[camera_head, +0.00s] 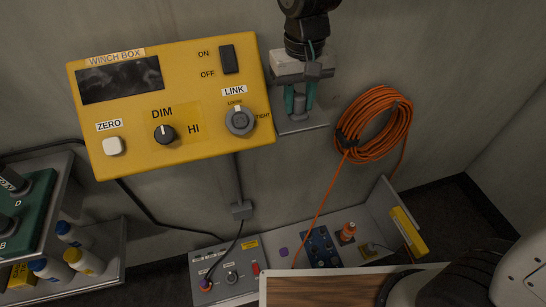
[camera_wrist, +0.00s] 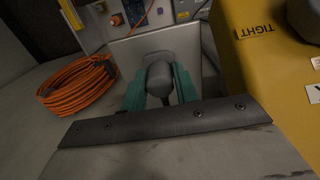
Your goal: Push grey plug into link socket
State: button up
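The yellow winch box (camera_head: 190,150) fills the left-middle of the head view. Its link socket (camera_head: 240,121) is a round grey ring at the right, under the LINK label, with a TIGHT mark beside it. The grey plug (camera_head: 299,106) stands over a small grey shelf (camera_head: 302,127) right of the box. My gripper (camera_head: 300,110) points down with one green finger on each side of the plug. The wrist view shows the plug (camera_wrist: 159,79) between the fingers. Any gap between fingers and plug is too small to judge. The plug's lower end is hidden in the wrist view.
An orange cable coil (camera_head: 374,124) hangs on the wall right of the shelf, its cable running down. A grey panel (camera_head: 228,272) and a tray with small items stand below. Bottles (camera_head: 84,261) sit on a shelf at lower left. The box is close beside my gripper.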

aim_at(299, 96)
grip_shut()
jog(key=shift+r, duration=0.2)
jog(key=shift+r, duration=2.8)
jog(key=s+a+r+n+t+y, duration=0.1)
jog(key=s+a+r+n+t, duration=0.1)
jog(key=s+a+n+t, duration=0.45)
jog(key=s+a+r+n+t+y, duration=0.1)
jog(key=s+a+r+n+t, duration=0.15)
jog(key=s+n, duration=0.8)
jog(key=shift+n+y, duration=0.3)
jog(key=shift+n, duration=0.2)
jog(key=shift+x, duration=3.3)
